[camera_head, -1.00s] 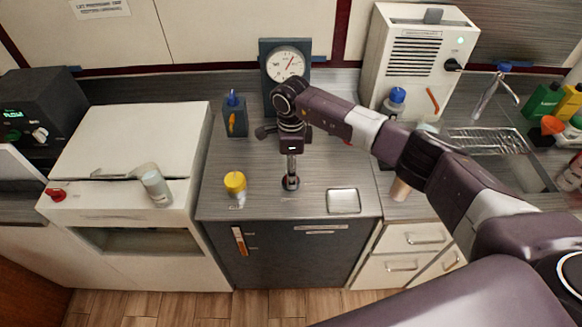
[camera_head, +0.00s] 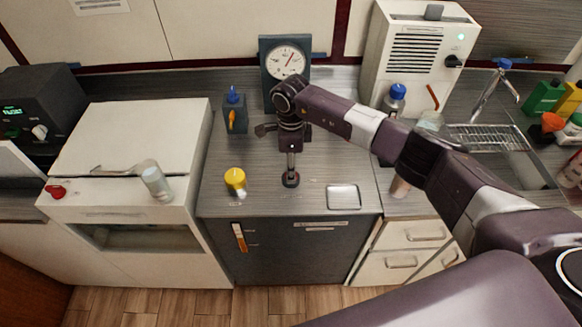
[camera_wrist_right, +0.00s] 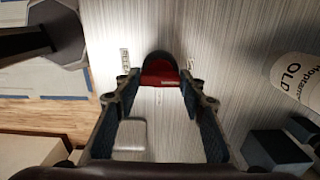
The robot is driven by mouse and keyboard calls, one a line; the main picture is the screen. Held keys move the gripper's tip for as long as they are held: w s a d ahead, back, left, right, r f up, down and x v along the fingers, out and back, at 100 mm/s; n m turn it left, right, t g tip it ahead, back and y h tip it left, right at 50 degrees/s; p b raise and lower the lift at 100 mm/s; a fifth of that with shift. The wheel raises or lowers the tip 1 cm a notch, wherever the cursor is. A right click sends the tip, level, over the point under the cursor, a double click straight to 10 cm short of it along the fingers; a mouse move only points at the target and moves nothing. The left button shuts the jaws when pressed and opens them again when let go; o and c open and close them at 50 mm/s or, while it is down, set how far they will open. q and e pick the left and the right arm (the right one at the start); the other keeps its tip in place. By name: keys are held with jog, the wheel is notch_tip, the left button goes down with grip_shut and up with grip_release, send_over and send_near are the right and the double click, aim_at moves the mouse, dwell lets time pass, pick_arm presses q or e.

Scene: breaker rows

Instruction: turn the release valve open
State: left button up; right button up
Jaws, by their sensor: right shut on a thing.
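I take the small red knob with a dark rounded end (camera_wrist_right: 160,72) in the right wrist view to be the release valve. Small labels sit on both sides of it. In the head view it stands on the counter's dark round base (camera_head: 291,181), mostly hidden under my gripper. My right gripper (camera_head: 291,168) points straight down at it from above. In the wrist view its two fingers (camera_wrist_right: 160,90) lie on either side of the red part and are shut on it. My left gripper is out of view.
A yellow-capped item (camera_head: 235,180) stands left of the gripper and a metal tray (camera_head: 343,197) lies right. A white vented unit (camera_head: 415,62) stands back right.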

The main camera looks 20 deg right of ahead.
jog(key=m+b, duration=0.2)
jog(key=m, duration=0.1)
jog(key=shift+f, duration=0.1)
jog(key=m+b, duration=0.3)
jog(key=m, duration=0.2)
jog(key=shift+m, duration=0.3)
jog(key=m+b, duration=0.1)
jog(key=m, duration=0.3)
jog(key=shift+m+b, duration=0.3)
jog(key=m, duration=0.2)
jog(key=m+b, duration=0.1)
jog(key=m, duration=0.1)
jog(key=shift+w+r, duration=0.1)
jog(key=shift+r, duration=0.1)
jog(key=shift+m, duration=0.3)
jog(key=o, duration=1.2)
jog(key=shift+c, duration=0.2)
notch_tip(320, 180, up, 12)
